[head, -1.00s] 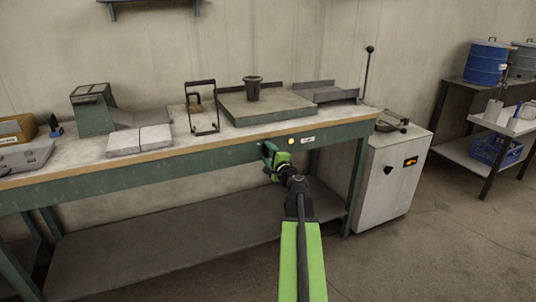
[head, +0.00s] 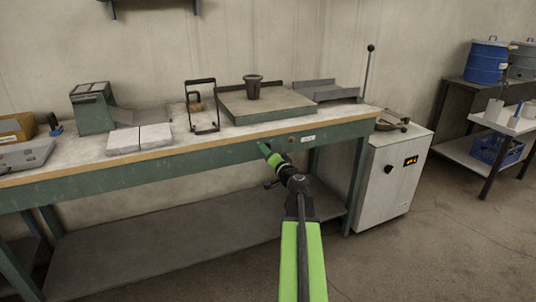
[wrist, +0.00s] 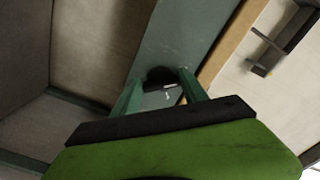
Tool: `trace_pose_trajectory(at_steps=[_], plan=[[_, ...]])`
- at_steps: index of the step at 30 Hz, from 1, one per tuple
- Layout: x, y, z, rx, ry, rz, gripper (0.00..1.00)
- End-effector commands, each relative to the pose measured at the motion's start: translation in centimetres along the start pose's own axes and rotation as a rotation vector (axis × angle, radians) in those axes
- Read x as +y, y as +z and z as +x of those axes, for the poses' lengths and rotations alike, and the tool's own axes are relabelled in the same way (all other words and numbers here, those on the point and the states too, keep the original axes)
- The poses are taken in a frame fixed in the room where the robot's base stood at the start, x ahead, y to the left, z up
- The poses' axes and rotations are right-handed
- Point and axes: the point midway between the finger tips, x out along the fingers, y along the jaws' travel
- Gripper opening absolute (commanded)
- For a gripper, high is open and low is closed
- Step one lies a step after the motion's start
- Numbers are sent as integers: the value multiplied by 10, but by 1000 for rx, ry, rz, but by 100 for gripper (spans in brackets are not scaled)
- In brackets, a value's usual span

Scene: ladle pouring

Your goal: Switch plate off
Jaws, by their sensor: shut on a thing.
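The plate (head: 268,108) is a flat, square grey-green block on the bench, with a dark pot (head: 253,88) standing on it. On the bench's green front rail are a dark, unlit lamp (head: 291,140) and a small white label (head: 308,139). My gripper (head: 264,152) is at this rail, just left of the lamp. In the wrist view its two green fingers (wrist: 160,88) are shut on a dark round knob (wrist: 160,73) on the rail. The fingers hide part of the knob, and its setting cannot be read.
The bench (head: 90,173) also carries a wire-handled frame (head: 201,107), pale slabs (head: 139,138) and a metal channel (head: 325,91). A white cabinet (head: 389,185) with a lit orange display stands at the bench's right.

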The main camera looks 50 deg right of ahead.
Motion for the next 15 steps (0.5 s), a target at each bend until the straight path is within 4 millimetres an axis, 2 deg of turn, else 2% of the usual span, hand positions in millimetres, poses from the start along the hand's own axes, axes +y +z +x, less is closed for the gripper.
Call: trace_pose_trajectory(at_steps=[15], plan=[[2,-4,0,8,5,-123,11]])
